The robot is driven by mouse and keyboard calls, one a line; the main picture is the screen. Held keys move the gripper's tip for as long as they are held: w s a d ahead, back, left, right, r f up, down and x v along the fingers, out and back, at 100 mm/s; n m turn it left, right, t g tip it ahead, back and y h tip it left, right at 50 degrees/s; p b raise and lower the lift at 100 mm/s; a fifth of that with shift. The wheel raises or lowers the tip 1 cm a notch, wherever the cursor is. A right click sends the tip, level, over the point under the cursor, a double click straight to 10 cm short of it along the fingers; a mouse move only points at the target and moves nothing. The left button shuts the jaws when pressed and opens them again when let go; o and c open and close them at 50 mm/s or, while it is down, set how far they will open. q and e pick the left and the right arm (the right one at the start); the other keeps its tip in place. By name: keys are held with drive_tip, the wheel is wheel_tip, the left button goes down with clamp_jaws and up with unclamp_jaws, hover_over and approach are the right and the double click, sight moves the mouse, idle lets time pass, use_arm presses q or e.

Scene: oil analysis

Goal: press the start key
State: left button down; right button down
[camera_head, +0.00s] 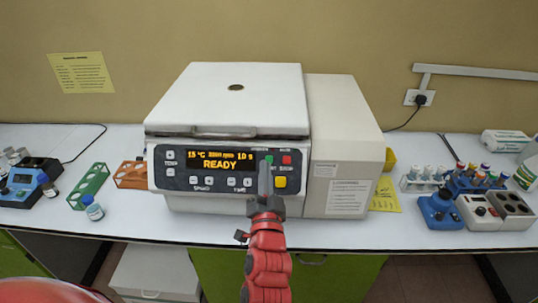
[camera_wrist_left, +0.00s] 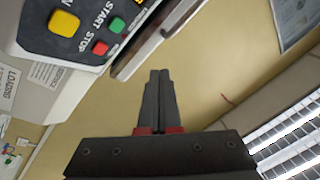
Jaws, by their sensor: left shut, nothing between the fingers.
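The centrifuge (camera_head: 222,100) stands on the bench with its white lid down, and its display (camera_head: 222,161) reads READY. The green start key (camera_head: 269,159) is at the panel's upper right, beside the red stop key (camera_head: 287,160) and above a yellow key (camera_head: 280,182). In the left wrist view the green key (camera_wrist_left: 116,25), labelled START, is fully visible and uncovered. My left gripper (camera_head: 265,168) is shut and empty, in front of the panel. In the wrist view its fingertips (camera_wrist_left: 159,76) show against the wall, apart from the green key. My right gripper is not in view.
A green rack (camera_head: 90,182), an orange rack (camera_head: 130,175) and a small bottle (camera_head: 94,208) stand left of the centrifuge. A blue device (camera_head: 438,210) and tube racks stand to the right. The bench strip before the centrifuge is clear.

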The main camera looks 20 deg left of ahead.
sight(269, 159)
use_arm(q)
drive_tip(key=shift+w+f, duration=0.1)
drive_tip(key=shift+w, duration=0.05)
drive_tip(key=shift+w+a+f+b, duration=0.3)
drive_tip(key=shift+w+f+b, duration=0.2)
drive_tip(key=shift+w+f, duration=0.5)
drive_tip(key=shift+w+a+f+b, duration=0.35)
drive_tip(key=shift+w+f+b, duration=0.2)
drive_tip(key=shift+w, duration=0.8)
drive_tip(key=shift+w+a+f+b, duration=0.3)
drive_tip(key=shift+w+f+b, duration=0.2)
drive_tip(key=shift+w+f, duration=0.5)
drive_tip(key=shift+w+r, duration=0.1)
drive_tip(key=shift+r, duration=0.1)
drive_tip(key=shift+w+a+f+b, duration=0.1)
drive_tip(key=shift+w+f+b, duration=0.05)
drive_tip(key=shift+w+b, duration=0.3)
drive_tip(key=shift+w+a+f+b, duration=0.1)
drive_tip(key=shift+w+f+b, duration=0.15)
drive_tip(key=shift+b, duration=0.25)
drive_tip(key=shift+s, duration=0.1)
drive_tip(key=shift+s+d+r, duration=0.2)
drive_tip(key=shift+s+r, duration=0.2)
drive_tip(key=shift+s, duration=0.2)
